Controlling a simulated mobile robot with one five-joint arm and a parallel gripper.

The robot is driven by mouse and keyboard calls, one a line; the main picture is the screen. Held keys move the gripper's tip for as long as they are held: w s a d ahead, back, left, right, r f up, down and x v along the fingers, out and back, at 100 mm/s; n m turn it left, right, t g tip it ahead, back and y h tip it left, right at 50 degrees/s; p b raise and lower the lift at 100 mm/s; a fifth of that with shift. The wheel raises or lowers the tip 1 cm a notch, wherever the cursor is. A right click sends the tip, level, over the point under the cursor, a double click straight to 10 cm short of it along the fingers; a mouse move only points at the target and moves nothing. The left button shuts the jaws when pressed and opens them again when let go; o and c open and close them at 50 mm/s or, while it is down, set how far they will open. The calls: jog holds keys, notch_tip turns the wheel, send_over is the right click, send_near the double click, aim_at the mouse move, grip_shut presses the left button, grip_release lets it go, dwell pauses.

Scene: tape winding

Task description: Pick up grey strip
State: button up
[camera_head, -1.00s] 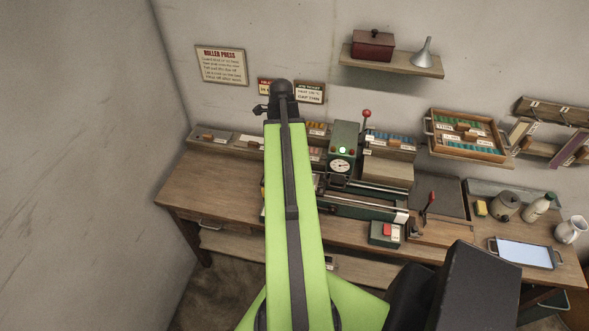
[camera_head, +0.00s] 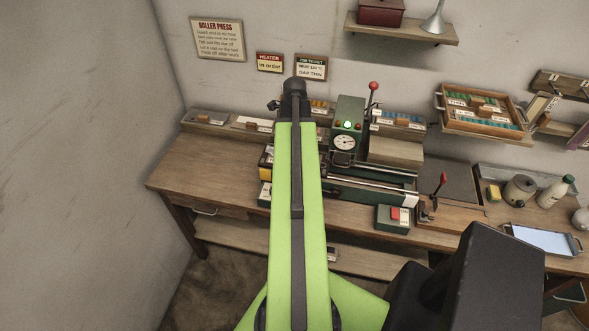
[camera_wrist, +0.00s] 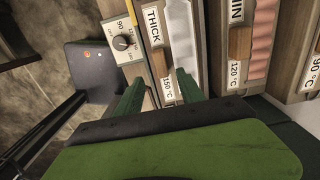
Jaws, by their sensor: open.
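In the wrist view a pale grey strip (camera_wrist: 181,35) lies lengthwise in a tray compartment beside the label reading THICK, with a 150 °C tag at its near end. I cannot tell whether it is one strip or a stack. My gripper (camera_wrist: 160,85) is open and empty; its two dark green fingertips stand apart at the near end of this compartment. I cannot judge their height above it. In the head view my green arm reaches toward the bench and hides my gripper and part of the tray row.
A compartment of pinkish strips (camera_wrist: 262,40) marked 120 °C lies to the right. A dial box (camera_wrist: 120,42) stands close on the left. In the head view the green roller press (camera_head: 345,140) stands right of my arm on the wooden bench (camera_head: 195,165), whose left part is clear.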

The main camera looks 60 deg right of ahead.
jog(key=f+b, duration=0.5)
jog(key=shift+d+f, duration=0.2)
jog(key=shift+f, duration=0.15)
jog(key=shift+r, duration=0.2)
jog(key=shift+s, duration=0.1)
grip_shut()
